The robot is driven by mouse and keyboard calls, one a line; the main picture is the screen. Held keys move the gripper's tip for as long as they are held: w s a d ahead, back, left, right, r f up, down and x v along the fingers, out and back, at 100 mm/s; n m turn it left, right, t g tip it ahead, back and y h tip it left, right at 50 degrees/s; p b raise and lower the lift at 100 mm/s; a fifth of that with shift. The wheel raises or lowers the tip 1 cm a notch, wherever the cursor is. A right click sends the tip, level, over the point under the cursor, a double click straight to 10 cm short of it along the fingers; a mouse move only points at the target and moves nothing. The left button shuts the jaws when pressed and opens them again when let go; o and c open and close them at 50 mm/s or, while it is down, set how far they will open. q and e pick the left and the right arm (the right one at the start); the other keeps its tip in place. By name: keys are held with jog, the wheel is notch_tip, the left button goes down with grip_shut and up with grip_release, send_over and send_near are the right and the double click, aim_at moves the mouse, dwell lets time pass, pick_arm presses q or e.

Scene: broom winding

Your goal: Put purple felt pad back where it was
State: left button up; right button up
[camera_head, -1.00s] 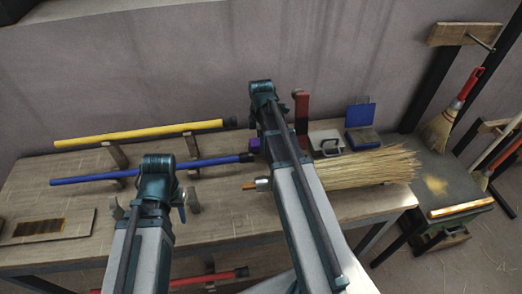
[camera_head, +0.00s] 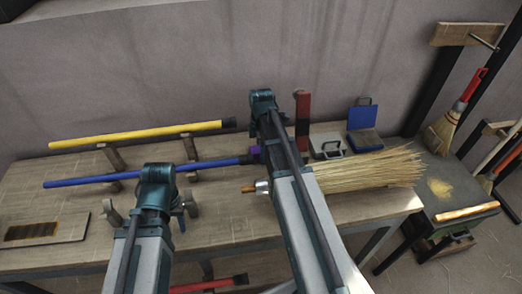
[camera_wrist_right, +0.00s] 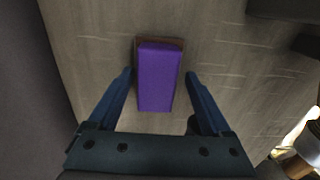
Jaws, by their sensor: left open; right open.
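The purple felt pad (camera_wrist_right: 158,78) lies on the table, on a slightly larger brown base whose edge shows at its far end. A small purple patch of it (camera_head: 256,150) shows in the head view beside my right arm, near the end of the blue pole. My right gripper (camera_wrist_right: 159,75) is open, with one finger on each side of the pad in the picture and gaps on both sides; its height above the pad is unclear. The right arm hides its jaws in the head view. My left gripper (camera_head: 176,207) is open and empty above the table front.
A yellow pole (camera_head: 140,136) and a blue pole (camera_head: 145,173) lie across the table (camera_head: 230,222). A straw broom head (camera_head: 360,170), a red and black upright piece (camera_head: 302,112), a grey-white block with a handle (camera_head: 325,143) and a blue box (camera_head: 361,117) are at the right.

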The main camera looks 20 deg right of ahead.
pick_arm(q)
jog(key=shift+r, duration=0.1)
pick_arm(e)
jog(key=shift+r, duration=0.1)
notch_tip(320, 180, up, 12)
jog(key=p, duration=1.2)
pick_arm(q)
notch_tip(320, 180, up, 12)
pick_arm(e)
jog(key=s+a+m, duration=0.5)
jog(key=s+a, duration=0.3)
jog(key=a, duration=0.3)
jog(key=s+a+m+h, duration=0.1)
jog(key=s+a+m, duration=0.5)
jog(key=a, duration=0.5)
jog(key=shift+s+a, duration=0.35)
jog(key=shift+s, duration=0.85)
pick_arm(q)
jog(key=shift+d, duration=0.1)
pick_arm(e)
jog(key=shift+d+r, duration=0.1)
